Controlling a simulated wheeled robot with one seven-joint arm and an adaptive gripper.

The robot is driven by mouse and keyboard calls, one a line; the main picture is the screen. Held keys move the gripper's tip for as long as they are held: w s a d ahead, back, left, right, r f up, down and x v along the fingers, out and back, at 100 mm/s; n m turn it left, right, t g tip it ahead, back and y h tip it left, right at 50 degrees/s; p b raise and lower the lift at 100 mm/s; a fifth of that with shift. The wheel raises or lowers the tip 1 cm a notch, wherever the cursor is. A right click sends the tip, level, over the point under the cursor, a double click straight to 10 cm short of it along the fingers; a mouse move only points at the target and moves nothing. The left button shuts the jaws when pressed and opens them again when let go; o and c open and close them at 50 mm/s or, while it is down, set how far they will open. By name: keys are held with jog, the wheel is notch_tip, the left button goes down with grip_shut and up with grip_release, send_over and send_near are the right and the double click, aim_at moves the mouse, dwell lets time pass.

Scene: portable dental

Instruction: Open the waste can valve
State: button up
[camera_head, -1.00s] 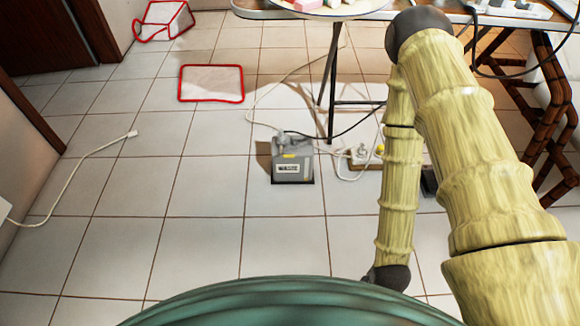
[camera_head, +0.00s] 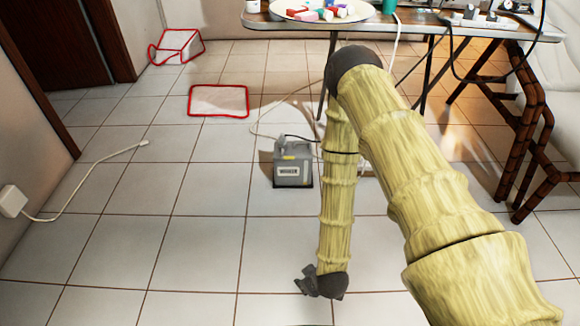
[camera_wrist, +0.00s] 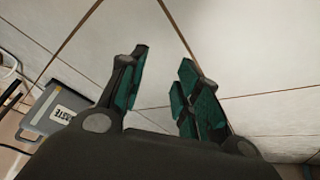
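The waste can (camera_head: 293,172) is a grey box with a white label and a small yellow mark, standing on the tiled floor in the head view. A small grey fitting (camera_head: 282,141) rises from its top left; I cannot tell the valve's exact shape or state.
A table (camera_head: 440,27) with a white plate (camera_head: 290,13) of coloured items stands behind the can. Cables (camera_head: 262,125) lie around the can. A brown-framed chair (camera_head: 530,130) is at right. A red-edged mat (camera_head: 218,101) lies at back left. The left floor is mostly clear.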

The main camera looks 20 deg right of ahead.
jog(key=w+a+f+n+t+b, duration=0.1)
jog(key=w+f+n+t+b, duration=0.15)
jog(key=w, duration=0.65)
jog(key=n+t+h+b, duration=0.6)
jog(key=n+t, duration=0.2)
jog(key=t, duration=0.2)
send_near(287, 157)
jog(key=d+b+x, duration=0.2)
jog(key=b+x, duration=0.4)
jog(key=x, duration=0.3)
jog(key=shift+s+f, duration=0.3)
jog(key=shift+m, duration=0.25)
jog(key=shift+c, duration=0.5)
grip_shut()
